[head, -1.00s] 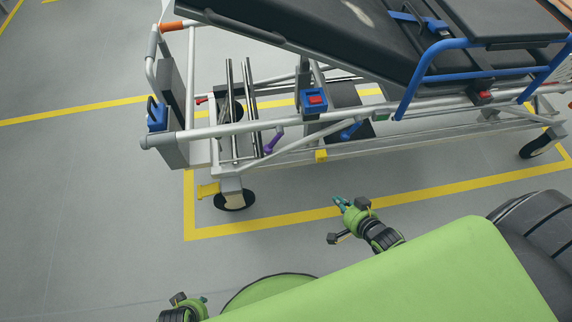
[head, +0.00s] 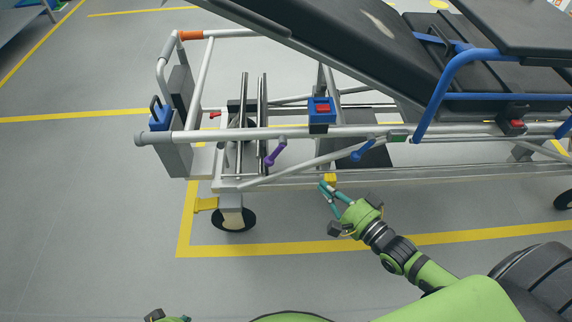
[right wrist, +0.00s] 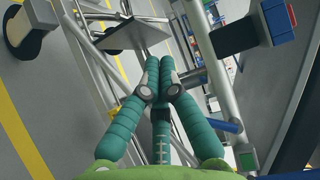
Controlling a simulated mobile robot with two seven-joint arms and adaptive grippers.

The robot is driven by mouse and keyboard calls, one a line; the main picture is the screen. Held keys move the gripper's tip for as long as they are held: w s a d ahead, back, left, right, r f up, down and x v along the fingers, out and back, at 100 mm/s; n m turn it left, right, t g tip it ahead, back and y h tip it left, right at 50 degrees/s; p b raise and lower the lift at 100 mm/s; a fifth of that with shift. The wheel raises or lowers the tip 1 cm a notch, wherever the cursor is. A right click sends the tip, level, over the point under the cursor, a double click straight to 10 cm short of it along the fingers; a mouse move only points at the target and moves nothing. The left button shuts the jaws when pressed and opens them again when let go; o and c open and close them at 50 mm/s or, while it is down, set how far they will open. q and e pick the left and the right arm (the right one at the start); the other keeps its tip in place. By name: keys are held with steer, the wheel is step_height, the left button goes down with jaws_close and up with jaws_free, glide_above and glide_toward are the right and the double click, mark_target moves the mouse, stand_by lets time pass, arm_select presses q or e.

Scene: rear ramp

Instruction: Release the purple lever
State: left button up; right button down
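The purple lever (head: 275,151) hangs from the stretcher's near side rail (head: 360,131), tilted, with its lower end toward the left. My right gripper (head: 323,187) is below and to the right of it in the head view, apart from it. Its teal fingers meet at the tips with nothing between them; they also fill the middle of the right wrist view (right wrist: 160,65). I cannot make out the purple lever in the right wrist view. My left gripper (head: 168,318) shows only a sliver at the bottom edge of the head view.
A blue lever (head: 362,150) hangs farther right on the same rail. A blue box with a red button (head: 321,110) sits above. A yellow block (head: 330,178) is on the lower frame by my right gripper. A caster wheel (head: 234,219) stands at left. The near floor is clear.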

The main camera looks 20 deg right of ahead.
mark_target(275, 154)
arm_select(q)
steer(key=w+b+v, duration=0.1)
steer(key=b+v, duration=0.1)
steer(key=v, duration=0.5)
steer(key=shift+w+r+t+b, duration=0.3)
steer(key=shift+w+b, duration=0.05)
steer(key=shift+b, duration=0.05)
arm_select(e)
steer(key=s+a+x, duration=0.1)
steer(key=a+x, duration=0.1)
steer(key=x, duration=1)
steer(key=shift+w+a+f, duration=0.15)
steer(key=shift+w+a, duration=0.15)
steer(key=shift+a, duration=0.15)
steer(key=shift+a+f, duration=0.1)
